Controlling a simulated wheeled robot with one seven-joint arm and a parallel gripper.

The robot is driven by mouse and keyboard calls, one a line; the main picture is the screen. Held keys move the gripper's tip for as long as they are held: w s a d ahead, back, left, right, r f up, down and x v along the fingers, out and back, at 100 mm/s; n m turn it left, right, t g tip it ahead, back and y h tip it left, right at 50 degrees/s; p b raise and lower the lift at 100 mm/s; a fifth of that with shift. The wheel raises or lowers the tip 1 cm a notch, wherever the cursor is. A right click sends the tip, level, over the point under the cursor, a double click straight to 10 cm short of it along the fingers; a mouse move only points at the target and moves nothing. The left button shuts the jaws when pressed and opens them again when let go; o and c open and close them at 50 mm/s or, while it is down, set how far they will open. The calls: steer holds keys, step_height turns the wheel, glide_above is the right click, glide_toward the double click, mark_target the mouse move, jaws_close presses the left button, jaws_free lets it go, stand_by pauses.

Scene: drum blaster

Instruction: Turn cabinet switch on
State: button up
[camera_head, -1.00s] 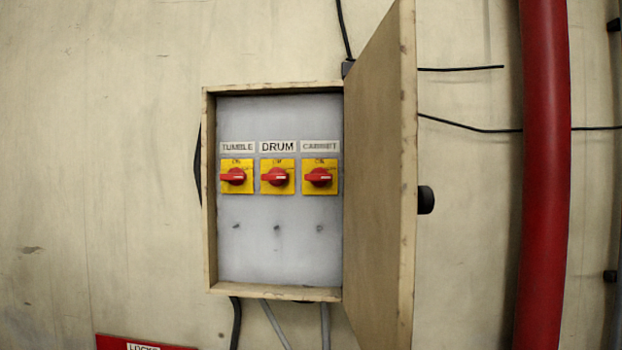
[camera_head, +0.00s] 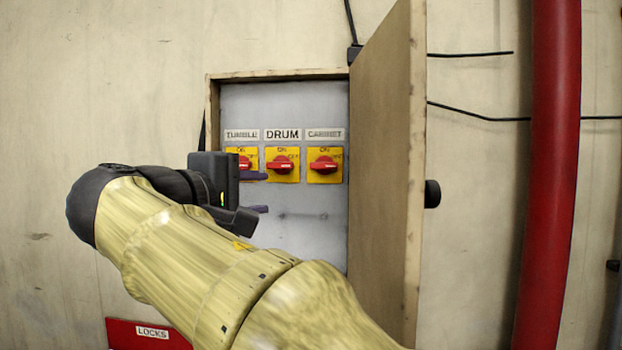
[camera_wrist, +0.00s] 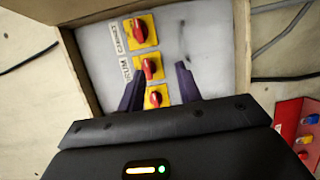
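The cabinet switch (camera_head: 324,166) is the right one of three red knobs on yellow plates inside an open wall box. Its knob lies horizontal, while the ON mark is at the plate's top. In the wrist view the cabinet switch (camera_wrist: 140,30) is the topmost, beyond the fingertips. The drum switch (camera_head: 283,166) is in the middle, the tumble switch (camera_head: 245,162) on the left, partly covered by my gripper. My gripper (camera_head: 262,192) is open and empty at the box's left side, its purple fingers apart. In the wrist view my gripper (camera_wrist: 161,68) frames the drum and tumble switches.
The box's wooden door (camera_head: 388,170) stands open on the right, jutting outward. A red pipe (camera_head: 553,180) runs vertically farther right. A red locks panel (camera_head: 148,335) is low on the left. The panel's lower right is clear.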

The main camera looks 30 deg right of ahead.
mark_target(321, 166)
steer(key=r, duration=0.1)
steer(key=s+r, duration=0.1)
steer(key=r+m+h, duration=0.1)
steer(key=shift+s, duration=0.3)
steer(key=shift+d+r, duration=0.1)
steer(key=shift+d, duration=0.05)
steer(key=p+x, duration=0.6)
steer(key=x, duration=1.1)
steer(key=shift+d+p, duration=0.2)
steer(key=shift+p, duration=0.2)
steer(key=shift+f, duration=0.2)
jaws_close()
